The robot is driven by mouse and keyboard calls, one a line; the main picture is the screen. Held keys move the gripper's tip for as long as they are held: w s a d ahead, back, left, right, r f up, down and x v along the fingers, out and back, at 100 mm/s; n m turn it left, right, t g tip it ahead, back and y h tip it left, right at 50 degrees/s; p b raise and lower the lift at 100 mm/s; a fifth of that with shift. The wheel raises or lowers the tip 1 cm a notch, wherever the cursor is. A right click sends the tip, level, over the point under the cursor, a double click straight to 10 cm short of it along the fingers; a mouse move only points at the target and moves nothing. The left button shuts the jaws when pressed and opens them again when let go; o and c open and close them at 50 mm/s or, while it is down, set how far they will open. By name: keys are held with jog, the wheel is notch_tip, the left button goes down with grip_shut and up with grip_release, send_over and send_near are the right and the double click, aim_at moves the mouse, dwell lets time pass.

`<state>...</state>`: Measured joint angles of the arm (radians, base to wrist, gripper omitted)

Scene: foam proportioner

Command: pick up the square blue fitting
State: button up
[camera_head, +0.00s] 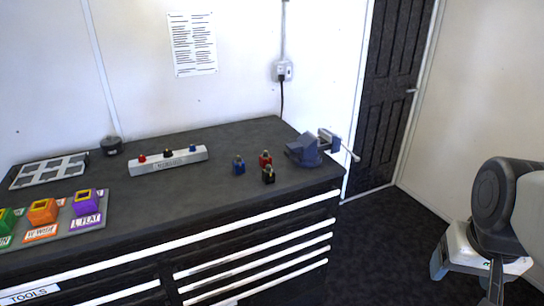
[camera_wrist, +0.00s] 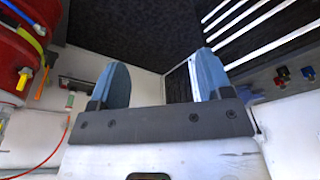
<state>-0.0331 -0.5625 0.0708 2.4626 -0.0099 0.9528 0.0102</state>
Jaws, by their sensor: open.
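A small blue fitting (camera_head: 239,166) with a dark top stands upright on the dark bench top, left of a red fitting (camera_head: 265,160) and a black fitting (camera_head: 268,176). Its square shape is too small to confirm. My gripper (camera_wrist: 160,85) shows in the wrist view with its two blue fingers wide apart and nothing between them. It is well away from the blue fitting.
A white block (camera_head: 168,163) with red, black and blue pieces stands behind left. A blue vise (camera_head: 304,151) sits at the bench's right end. Coloured blocks, including an orange one (camera_head: 43,212), stand on a tray at left. Bare bench surrounds the fittings.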

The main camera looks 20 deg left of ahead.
jog(key=w+a+r+n+g, duration=0.1)
jog(key=w+a+r+n, duration=0.1)
jog(key=w+a, duration=1.15)
jog(key=w+a+r+n, duration=0.2)
jog(key=w+a, duration=0.8)
jog(key=w, duration=0.7)
jog(key=n+g, duration=0.2)
jog(key=n, duration=0.2)
send_near(239, 167)
jog(key=shift+w+a+f, duration=0.1)
jog(key=shift+w+f, duration=0.65)
jog(key=shift+f, duration=0.1)
jog(key=shift+a+f+n, duration=0.3)
jog(key=shift+a, duration=0.2)
jog(key=shift+f, duration=1.3)
